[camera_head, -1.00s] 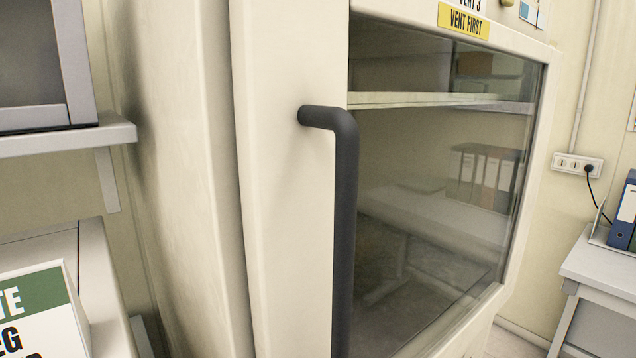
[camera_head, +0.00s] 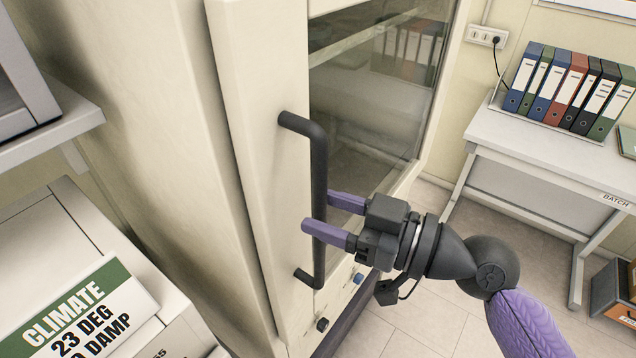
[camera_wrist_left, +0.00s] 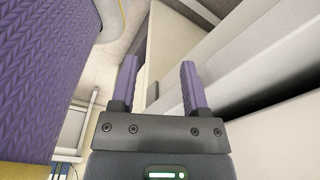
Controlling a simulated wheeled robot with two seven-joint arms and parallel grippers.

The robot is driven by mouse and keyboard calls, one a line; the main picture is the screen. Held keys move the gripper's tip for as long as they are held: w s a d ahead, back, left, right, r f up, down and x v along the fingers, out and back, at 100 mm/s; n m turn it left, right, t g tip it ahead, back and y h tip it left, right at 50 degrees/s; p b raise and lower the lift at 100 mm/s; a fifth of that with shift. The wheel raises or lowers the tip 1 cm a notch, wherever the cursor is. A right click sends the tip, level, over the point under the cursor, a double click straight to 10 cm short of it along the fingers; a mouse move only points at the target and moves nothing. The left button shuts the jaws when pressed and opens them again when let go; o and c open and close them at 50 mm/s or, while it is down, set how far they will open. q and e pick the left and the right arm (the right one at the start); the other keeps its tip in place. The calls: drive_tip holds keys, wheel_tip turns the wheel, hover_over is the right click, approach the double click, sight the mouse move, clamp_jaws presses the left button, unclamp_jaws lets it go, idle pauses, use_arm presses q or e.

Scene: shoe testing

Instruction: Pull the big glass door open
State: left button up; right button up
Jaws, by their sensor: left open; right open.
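The big glass door (camera_head: 262,120) has a cream frame around a dark glass pane (camera_head: 375,95) and looks shut in the head view. Its black vertical bar handle (camera_head: 319,180) stands off the frame on two bent ends. My right gripper (camera_head: 325,214) is open, with its purple fingers on either side of the lower part of the handle; I cannot tell whether they touch it. My left gripper (camera_wrist_left: 158,85) shows only in the left wrist view. It is open with nothing between its fingers, and pale panels lie beyond it.
A shelf (camera_head: 60,130) and a white box with a green climate sign (camera_head: 75,310) stand left of the cabinet. A grey desk (camera_head: 560,160) with several binders (camera_head: 570,88) stands at the right. Tiled floor (camera_head: 400,330) is clear in front of the door.

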drive_tip(key=shift+x, duration=0.75)
drive_tip(key=shift+f, duration=0.1)
clamp_jaws()
idle(0.8)
